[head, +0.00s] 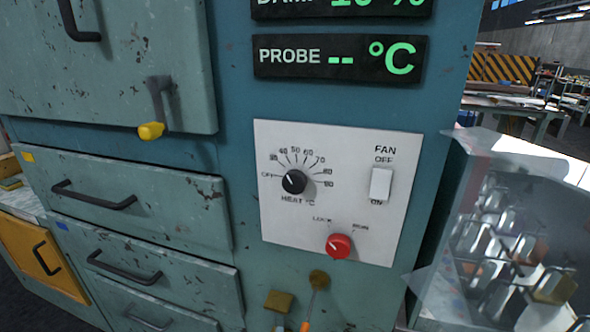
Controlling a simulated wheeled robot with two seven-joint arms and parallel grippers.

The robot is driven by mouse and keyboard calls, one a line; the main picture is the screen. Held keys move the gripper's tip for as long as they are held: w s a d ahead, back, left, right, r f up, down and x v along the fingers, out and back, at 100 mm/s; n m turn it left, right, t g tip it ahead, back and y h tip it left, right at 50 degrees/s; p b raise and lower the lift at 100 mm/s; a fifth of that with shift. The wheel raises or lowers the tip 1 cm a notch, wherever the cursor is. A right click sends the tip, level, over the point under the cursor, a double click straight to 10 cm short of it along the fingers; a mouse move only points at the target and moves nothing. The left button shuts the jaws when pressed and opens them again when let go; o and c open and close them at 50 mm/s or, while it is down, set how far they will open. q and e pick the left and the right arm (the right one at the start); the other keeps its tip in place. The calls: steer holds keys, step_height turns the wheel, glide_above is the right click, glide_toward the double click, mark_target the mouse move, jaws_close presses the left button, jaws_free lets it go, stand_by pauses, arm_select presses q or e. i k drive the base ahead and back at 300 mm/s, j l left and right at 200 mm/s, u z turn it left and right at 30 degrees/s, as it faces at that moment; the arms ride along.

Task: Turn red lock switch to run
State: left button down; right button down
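The red lock switch (338,246) is a round red knob low on a white control panel (285,225). The word LOCK stands above it to the left and RUN above it to the right. A small pale mark shows on the left part of the knob, but I cannot tell exactly which label it points to. Nothing covers the knob. Neither of my grippers is in the head view.
On the same panel are a black heat knob (294,181) and a white fan rocker switch (381,184). A yellow-tipped door handle (152,130) sticks out at upper left. Drawers with black handles (95,196) are at left. A clear-sided case (500,240) stands at right.

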mark_target(338, 245)
steer(key=k+j+z, duration=0.2)
steer(key=z, duration=0.2)
steer(key=k+z, duration=0.4)
steer(key=k+j+z, duration=0.1)
steer(key=z, duration=0.25)
steer(key=k, duration=0.05)
